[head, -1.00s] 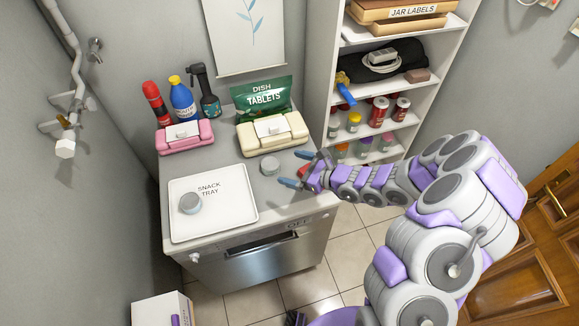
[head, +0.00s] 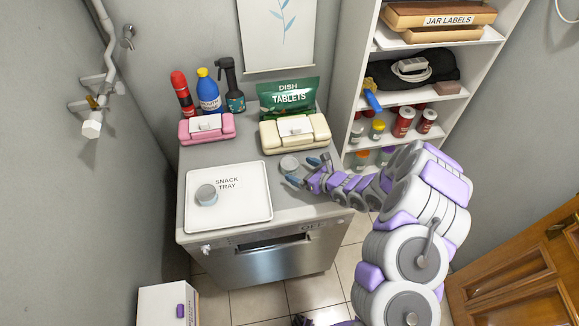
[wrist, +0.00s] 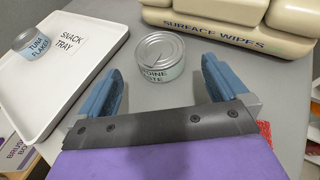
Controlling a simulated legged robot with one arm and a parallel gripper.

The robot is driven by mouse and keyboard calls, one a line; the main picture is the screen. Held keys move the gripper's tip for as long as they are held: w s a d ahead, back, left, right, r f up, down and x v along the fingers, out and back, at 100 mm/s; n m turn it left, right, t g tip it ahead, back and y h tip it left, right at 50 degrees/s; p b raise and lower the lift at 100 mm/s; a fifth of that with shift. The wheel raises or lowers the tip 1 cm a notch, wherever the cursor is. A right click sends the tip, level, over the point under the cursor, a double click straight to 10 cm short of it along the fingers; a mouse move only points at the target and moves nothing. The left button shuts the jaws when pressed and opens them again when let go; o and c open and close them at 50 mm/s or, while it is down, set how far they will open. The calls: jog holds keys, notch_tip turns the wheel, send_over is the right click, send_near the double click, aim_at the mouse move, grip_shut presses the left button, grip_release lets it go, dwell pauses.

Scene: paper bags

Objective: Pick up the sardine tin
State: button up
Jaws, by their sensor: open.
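The sardine tin (wrist: 160,55) is a short round can with a silver lid and a pale blue label, partly readable as "...DINE ...TE". It stands upright on the grey counter, and the head view shows it too (head: 289,165). My gripper (wrist: 160,80) is open, with blue fingertips spread to either side in front of the tin. The tin is just beyond the fingertips, roughly centred between them, and nothing is held. In the head view my gripper (head: 305,172) is at the tin's right and front.
A white snack tray (head: 250,208) holds a tuna flakes tin (wrist: 32,43) at the left. A cream surface wipes pack (head: 295,131) stands close behind the sardine tin. A pink pack (head: 207,129), bottles and a green dish tablets bag (head: 288,97) stand further back.

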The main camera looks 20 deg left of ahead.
aim_at(295, 167)
jog(key=x, duration=0.6)
jog(key=shift+w+a+b, duration=0.1)
jog(key=shift+a+b, duration=0.15)
jog(key=shift+b, duration=0.1)
jog(key=shift+d, duration=0.15)
jog(key=c, duration=1.1)
